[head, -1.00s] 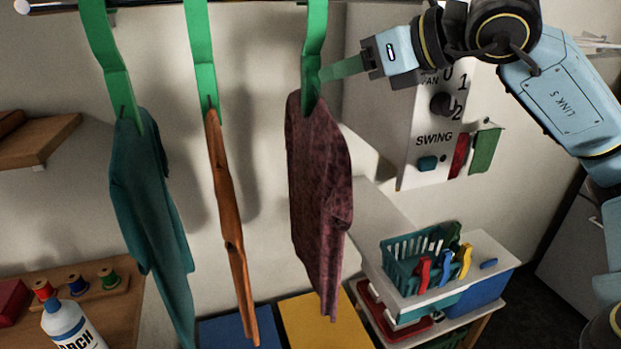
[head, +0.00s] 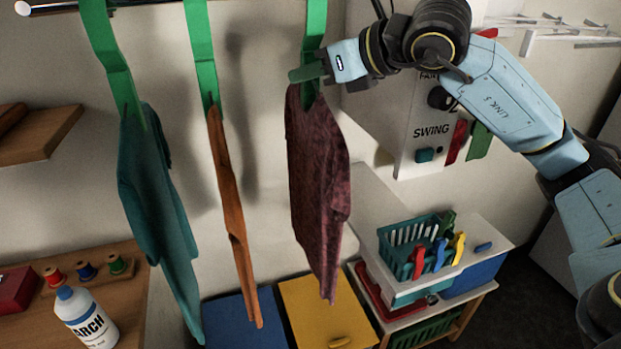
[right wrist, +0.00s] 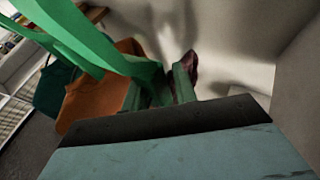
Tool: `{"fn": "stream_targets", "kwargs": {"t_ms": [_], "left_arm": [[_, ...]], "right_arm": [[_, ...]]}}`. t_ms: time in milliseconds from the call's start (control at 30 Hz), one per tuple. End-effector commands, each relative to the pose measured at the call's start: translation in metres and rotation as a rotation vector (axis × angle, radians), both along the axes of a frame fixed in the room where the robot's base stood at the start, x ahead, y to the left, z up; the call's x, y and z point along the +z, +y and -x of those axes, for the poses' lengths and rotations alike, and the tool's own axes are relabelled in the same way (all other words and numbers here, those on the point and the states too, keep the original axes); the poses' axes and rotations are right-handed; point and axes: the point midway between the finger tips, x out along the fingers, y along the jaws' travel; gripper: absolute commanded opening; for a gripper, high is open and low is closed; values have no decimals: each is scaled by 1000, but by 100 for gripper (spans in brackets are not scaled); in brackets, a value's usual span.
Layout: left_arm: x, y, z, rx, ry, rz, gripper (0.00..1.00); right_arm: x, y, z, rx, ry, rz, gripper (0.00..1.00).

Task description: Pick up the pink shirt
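The pink shirt (head: 322,190), a mottled dark pink, hangs from a green hanger strap (head: 315,28). My right gripper (head: 306,74) is at the top of this shirt, with a green finger crossing in front of the strap. In the right wrist view the two green fingers (right wrist: 172,84) stand apart, so the gripper looks open. A small dark pink part of the shirt (right wrist: 190,60) shows beyond the fingertips. Whether the fingers touch the cloth is hidden. My left gripper is not in view.
A teal shirt (head: 155,200) and an orange garment (head: 228,200) hang to the left on green straps. A control panel (head: 428,125) is at right. Below are a teal basket (head: 400,240), a yellow box (head: 325,310), a blue box (head: 240,320) and a white bottle (head: 88,320).

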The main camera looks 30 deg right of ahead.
Motion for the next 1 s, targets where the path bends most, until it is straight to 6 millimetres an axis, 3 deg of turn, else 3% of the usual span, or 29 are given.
{"fn": "stream_targets", "kwargs": {"t_ms": [33,200,767,1000], "left_arm": [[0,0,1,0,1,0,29],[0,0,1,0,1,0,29],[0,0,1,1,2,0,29],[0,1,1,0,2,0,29]], "right_arm": [[0,0,0,0,0,0,21],[0,0,0,0,1,0,0],[2,-1,0,-3,0,-1,0],[17,0,0,-2,-3,-3,0]]}}
